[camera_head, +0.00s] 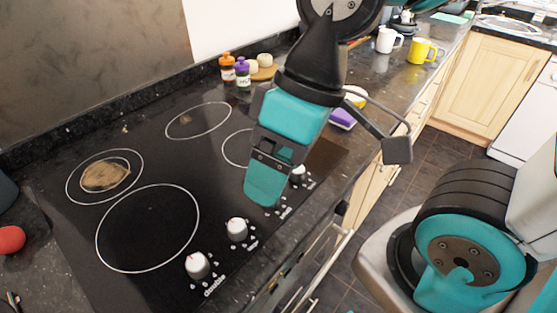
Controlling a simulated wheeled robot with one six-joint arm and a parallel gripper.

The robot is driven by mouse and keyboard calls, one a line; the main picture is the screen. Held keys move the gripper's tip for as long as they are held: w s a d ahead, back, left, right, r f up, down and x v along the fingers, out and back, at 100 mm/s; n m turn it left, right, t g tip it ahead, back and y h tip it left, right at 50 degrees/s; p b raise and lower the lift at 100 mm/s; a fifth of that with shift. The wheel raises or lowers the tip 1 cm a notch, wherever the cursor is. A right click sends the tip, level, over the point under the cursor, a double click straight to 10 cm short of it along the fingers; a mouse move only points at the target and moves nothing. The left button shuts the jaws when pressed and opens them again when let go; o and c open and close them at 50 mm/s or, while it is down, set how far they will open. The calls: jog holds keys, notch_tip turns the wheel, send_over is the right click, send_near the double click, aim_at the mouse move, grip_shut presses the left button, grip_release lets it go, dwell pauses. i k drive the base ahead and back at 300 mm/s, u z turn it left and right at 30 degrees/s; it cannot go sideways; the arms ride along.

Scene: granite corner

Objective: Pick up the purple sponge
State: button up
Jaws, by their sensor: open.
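The purple sponge (342,119) lies on the dark counter just right of the hob. Only part of it shows, because my wrist hides its left side. Something yellow and white (355,97) sits right behind it, also partly hidden. My gripper (262,188) hangs over the right part of the hob, in front of and to the left of the sponge. It is open, and I see nothing between its fingers.
The black hob (148,229) has white knobs (236,229) along its front edge. Two spice bottles (242,73) stand behind it. A white mug (388,40) and a yellow mug (421,51) stand farther along the counter. A red ball-like thing (11,239) is at the left. Open floor lies right of the counter.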

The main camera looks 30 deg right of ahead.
aim_at(339, 117)
jog(key=k, duration=0.5)
jog(key=z, duration=1.95)
jog(key=i, duration=1.25)
jog(key=u, duration=2)
